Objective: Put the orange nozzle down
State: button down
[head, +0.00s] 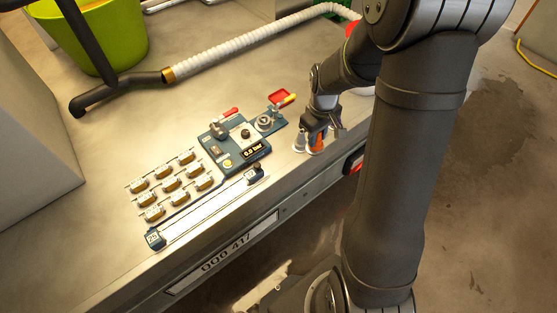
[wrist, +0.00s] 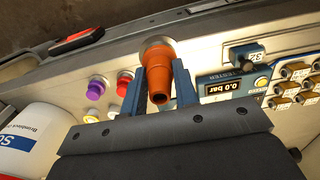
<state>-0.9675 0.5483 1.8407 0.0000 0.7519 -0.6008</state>
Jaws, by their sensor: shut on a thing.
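The orange nozzle (wrist: 160,68) is between the two fingers of my gripper (wrist: 158,88) in the wrist view, its narrow open end toward the camera. My gripper is shut on it. A pale round piece (wrist: 157,42) shows behind the nozzle's wide end. In the head view my gripper (head: 318,130) points down at the bench's front edge, right of the tester panel, with the orange nozzle (head: 319,143) low between its fingers. I cannot tell whether the nozzle touches the surface below it.
The tester panel (head: 234,142) reads 0.0 bar, with several brass fittings (head: 170,185) to its left. Purple (wrist: 95,89) and red (wrist: 124,83) pieces stand close beside the gripper. A white container (wrist: 32,138) is at left in the wrist view. A white hose (head: 250,42) lies behind.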

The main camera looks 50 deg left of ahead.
jog(key=shift+s+f, duration=0.2)
jog(key=shift+s, duration=0.05)
jog(key=shift+s+a+f, duration=1.1)
jog(key=shift+a+f, duration=0.4)
jog(key=shift+f, duration=0.3)
jog(key=shift+s+a+f, duration=1.05)
jog(key=shift+a+f, duration=0.45)
jog(key=shift+f, duration=0.3)
jog(key=shift+s+a+f, duration=1.1)
jog(key=shift+a+f, duration=0.4)
jog(key=shift+f, duration=0.3)
jog(key=shift+f, duration=0.15)
jog(key=c, duration=1.1)
grip_release()
